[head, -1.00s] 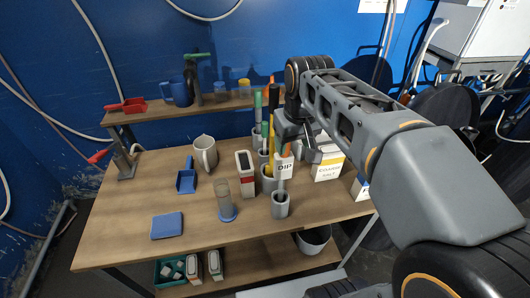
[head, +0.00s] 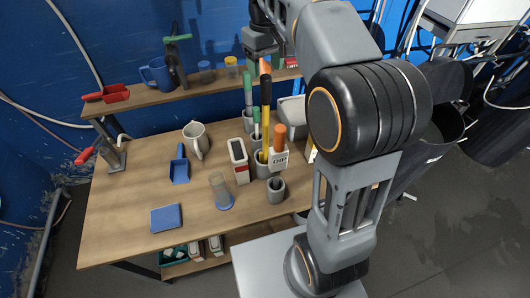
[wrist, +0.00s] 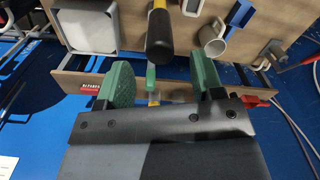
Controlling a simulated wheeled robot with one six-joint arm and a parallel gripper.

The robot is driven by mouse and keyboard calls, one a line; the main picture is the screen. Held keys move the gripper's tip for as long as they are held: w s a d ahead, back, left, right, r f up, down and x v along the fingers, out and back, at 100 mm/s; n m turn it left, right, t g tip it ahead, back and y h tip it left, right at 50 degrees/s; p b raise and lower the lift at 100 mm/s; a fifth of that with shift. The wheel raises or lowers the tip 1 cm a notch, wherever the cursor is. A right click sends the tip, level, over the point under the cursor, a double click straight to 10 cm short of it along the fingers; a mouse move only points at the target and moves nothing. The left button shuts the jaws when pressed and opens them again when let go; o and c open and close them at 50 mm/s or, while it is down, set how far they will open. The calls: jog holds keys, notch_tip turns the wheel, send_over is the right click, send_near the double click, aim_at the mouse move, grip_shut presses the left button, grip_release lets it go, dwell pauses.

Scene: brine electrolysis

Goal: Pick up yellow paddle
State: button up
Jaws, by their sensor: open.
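The yellow paddle (head: 265,128) stands upright in a grey holder (head: 262,168) on the table, with its black handle on top and its lower end hidden in the holder. In the wrist view its black handle (wrist: 160,42) points toward the camera, beyond the fingertips and roughly centred between them. My gripper (wrist: 161,82) is open, its two green-padded fingers apart with nothing held between them. In the head view my gripper (head: 261,45) is high above the back of the table, above and apart from the paddle.
Close around the paddle stand green-handled tools (head: 248,92) and an orange-handled one (head: 280,133) by a DIP label (head: 280,160). A white jug (head: 196,140), a blue scoop (head: 179,168) and a clear cylinder (head: 219,190) are to the left. The table's front left is mostly clear.

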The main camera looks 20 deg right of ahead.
aim_at(266, 87)
jog(key=shift+f+p, duration=0.6)
jog(key=shift+f, duration=2.85)
grip_shut()
